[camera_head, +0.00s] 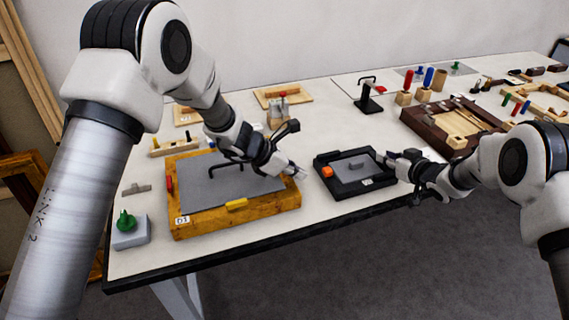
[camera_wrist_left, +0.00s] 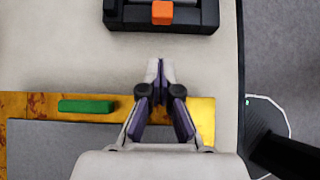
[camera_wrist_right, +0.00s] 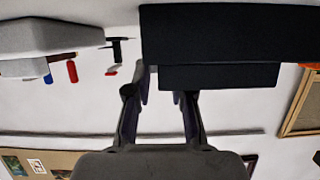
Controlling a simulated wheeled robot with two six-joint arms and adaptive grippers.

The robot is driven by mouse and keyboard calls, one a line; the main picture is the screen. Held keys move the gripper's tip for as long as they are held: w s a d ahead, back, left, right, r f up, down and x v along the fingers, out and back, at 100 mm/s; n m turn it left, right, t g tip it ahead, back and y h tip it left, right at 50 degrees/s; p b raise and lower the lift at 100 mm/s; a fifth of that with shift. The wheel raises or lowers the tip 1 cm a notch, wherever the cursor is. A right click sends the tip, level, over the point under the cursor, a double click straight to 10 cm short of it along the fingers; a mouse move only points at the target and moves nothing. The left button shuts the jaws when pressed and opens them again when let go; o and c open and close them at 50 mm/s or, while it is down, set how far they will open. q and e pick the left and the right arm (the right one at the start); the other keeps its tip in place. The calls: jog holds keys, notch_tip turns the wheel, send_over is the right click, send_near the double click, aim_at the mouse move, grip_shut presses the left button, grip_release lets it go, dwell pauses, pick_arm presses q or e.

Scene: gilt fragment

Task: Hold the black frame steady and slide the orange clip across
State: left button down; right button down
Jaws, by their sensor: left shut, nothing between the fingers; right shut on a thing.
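The black frame (camera_head: 347,188) lies on the white table near its front edge, with a grey panel and a small grey block (camera_head: 355,165) inside. The orange clip (camera_head: 327,171) sits on the frame's left side. It also shows at the top of the left wrist view (camera_wrist_left: 162,13). My left gripper (camera_head: 303,172) is shut and empty, left of the frame and apart from the clip. My right gripper (camera_head: 387,159) is shut on the black frame at its right side. In the right wrist view the dark frame (camera_wrist_right: 215,30) fills the upper middle and the grip is partly hidden.
A gilt frame (camera_head: 240,212) with a grey panel lies under my left arm, beside the black frame. A green knob on a grey block (camera_head: 130,235) stands at the left corner. A dark brown frame (camera_head: 435,130) lies behind my right arm. Bare table lies behind the black frame.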

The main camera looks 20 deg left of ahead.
aim_at(325, 170)
pick_arm(q)
jog(key=shift+w+d+f, duration=0.2)
jog(key=shift+w+d, duration=0.5)
jog(key=shift+d, duration=0.25)
jog(key=shift+w+d+f, duration=0.15)
jog(key=shift+w+d, duration=0.5)
jog(key=shift+d, duration=0.25)
jog(key=shift+w+d, duration=0.6)
jog(key=shift+d, duration=0.3)
jog(key=s+a, duration=0.1)
jog(key=s+a+r, duration=0.1)
jog(key=a, duration=0.1)
jog(key=s+a, duration=0.1)
jog(key=shift+a+r, duration=0.15)
jog(key=v, duration=0.8)
jog(key=shift+s+a+r, duration=0.1)
jog(key=shift+s+a, duration=0.05)
